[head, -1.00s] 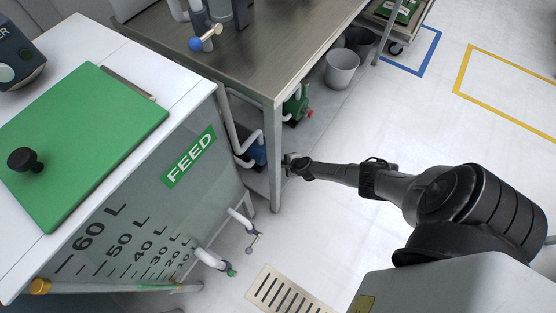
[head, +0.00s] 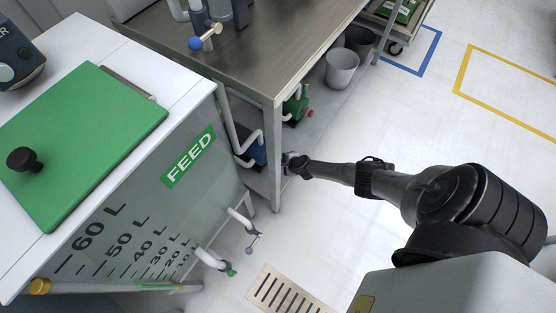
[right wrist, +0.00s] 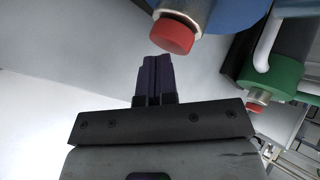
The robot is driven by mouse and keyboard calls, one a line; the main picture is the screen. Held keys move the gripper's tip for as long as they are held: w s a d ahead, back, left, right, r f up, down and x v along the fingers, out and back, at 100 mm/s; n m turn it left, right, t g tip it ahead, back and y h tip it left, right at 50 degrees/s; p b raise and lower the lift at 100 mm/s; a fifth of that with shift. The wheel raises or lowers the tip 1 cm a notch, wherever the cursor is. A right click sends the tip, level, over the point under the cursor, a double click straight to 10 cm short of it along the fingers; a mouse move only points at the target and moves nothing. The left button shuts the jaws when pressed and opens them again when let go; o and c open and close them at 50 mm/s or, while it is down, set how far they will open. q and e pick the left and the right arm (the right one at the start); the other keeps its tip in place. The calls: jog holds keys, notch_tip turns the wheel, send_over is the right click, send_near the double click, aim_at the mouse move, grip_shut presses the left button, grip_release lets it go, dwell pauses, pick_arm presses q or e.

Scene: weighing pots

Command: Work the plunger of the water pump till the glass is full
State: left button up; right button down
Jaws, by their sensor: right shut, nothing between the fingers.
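In the right wrist view a red-capped metal cylinder (right wrist: 172,36) sticks out of a blue body (right wrist: 235,15), just beyond my fingertips; I cannot tell whether it is the pump's plunger. My right gripper (right wrist: 154,62) is shut and empty, its dark fingers pressed together. They look close to the red cap, and whether they touch it is unclear. In the head view my right gripper (head: 288,161) is low beside the table's front leg, right of a blue unit (head: 257,153) on the lower shelf. No glass is recognisable. My left gripper does not show.
A green unit (head: 297,105) with a red part is on the lower shelf. A feed tank (head: 205,190) with a green lid (head: 90,140) stands at left. Grey bins (head: 342,68) are under the steel table (head: 290,45). The floor at right is open.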

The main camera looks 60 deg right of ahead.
jog(key=shift+w, duration=0.5)
dwell(0.3)
jog(key=shift+s, duration=0.25)
jog(key=shift+s+r+p, duration=0.1)
jog(key=shift+s+p, duration=0.2)
jog(key=shift+s, duration=0.7)
jog(key=shift+s, duration=0.15)
